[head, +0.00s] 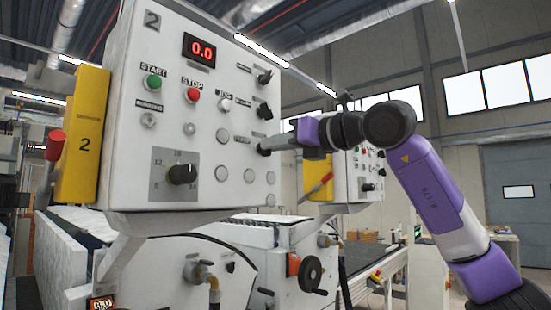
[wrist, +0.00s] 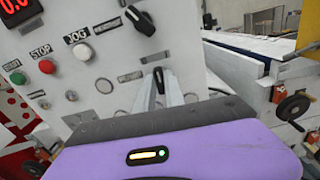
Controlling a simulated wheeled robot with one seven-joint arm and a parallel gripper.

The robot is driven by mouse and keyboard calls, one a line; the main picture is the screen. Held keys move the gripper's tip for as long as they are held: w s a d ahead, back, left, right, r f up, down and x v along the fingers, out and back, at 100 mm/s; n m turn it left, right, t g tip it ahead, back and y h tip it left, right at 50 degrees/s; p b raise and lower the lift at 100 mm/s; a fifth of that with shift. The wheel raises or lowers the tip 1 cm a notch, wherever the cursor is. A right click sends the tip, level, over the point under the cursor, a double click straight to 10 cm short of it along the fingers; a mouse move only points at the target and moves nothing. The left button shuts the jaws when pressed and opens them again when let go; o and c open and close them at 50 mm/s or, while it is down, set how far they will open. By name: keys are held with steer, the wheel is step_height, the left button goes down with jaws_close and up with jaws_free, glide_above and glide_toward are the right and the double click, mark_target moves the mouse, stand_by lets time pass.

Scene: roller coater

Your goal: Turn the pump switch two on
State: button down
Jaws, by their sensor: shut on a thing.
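The white control panel marked 2 (head: 215,120) carries a column of black rotary switches at its right edge. The upper switch (head: 265,77) and the middle switch (head: 265,111) are free. My gripper (head: 268,147) reaches in from the right and is shut on the lowest black switch (wrist: 159,80). The small labels by the switches are too small to read.
The panel also has a red 0.0 display (head: 199,50), a green START button (head: 153,83), a red STOP button (head: 193,95), a white JOG button (head: 225,103) and a dial (head: 182,174). A yellow block (head: 84,135) flanks it. A black handwheel (head: 309,272) is below.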

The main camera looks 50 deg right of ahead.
steer(key=m+b, duration=0.3)
steer(key=m, duration=0.2)
steer(key=shift+d+b, duration=0.1)
steer(key=shift+b, duration=0.2)
stand_by(0.4)
steer(key=c, duration=1.4)
jaws_free()
steer(key=shift+c, duration=0.2)
steer(key=s+b, duration=0.2)
steer(key=s, duration=0.6)
steer(key=shift+d, duration=0.15)
